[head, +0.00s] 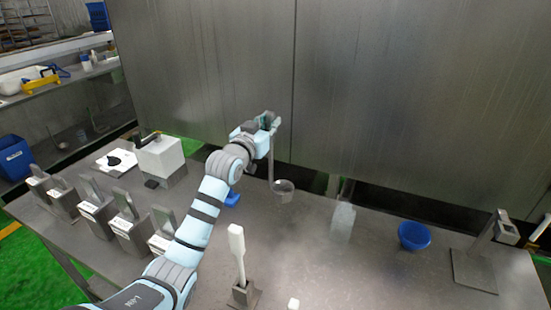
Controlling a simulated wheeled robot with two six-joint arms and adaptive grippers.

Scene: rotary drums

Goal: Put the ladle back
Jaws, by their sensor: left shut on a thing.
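My left gripper (269,122) is shut on the upper end of the ladle handle, high over the back of the table. The cup appears to be above the tabletop; the exact gap cannot be told. A grey metal stand (473,270) with a slanted post and a block on top is at the right of the table, apart from the ladle. My right gripper is not in view.
A blue bowl (414,236) sits right of centre, and a clear container (342,222) stands behind the middle. A white-handled tool (237,250) stands upright in a holder near the front. Several metal holders (95,215) line the left, with a white box (160,157) behind. A steel wall (400,90) closes the back.

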